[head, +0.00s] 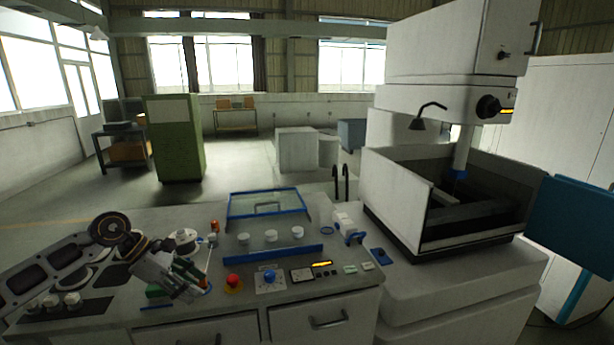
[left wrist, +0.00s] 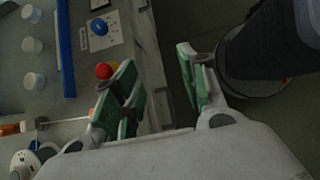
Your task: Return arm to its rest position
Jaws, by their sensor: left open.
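My left arm comes in from the left in the head view. Its gripper (head: 190,279) hangs over the front left part of the grey bench (head: 350,304), left of the red button (head: 233,281). In the left wrist view the gripper's green-padded fingers (left wrist: 160,88) stand apart with nothing between them. The bench's front edge and the floor show below them. The red button (left wrist: 104,71) is close beside one finger in that picture. My right gripper does not show.
A blue knob (head: 269,276) and a blue-framed clear cover (head: 268,204) with white cups (head: 270,236) are on the bench. An orange-handled tool (head: 214,228) is near my gripper. A white machine (head: 450,200) stands at the right. The floor behind is mostly clear.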

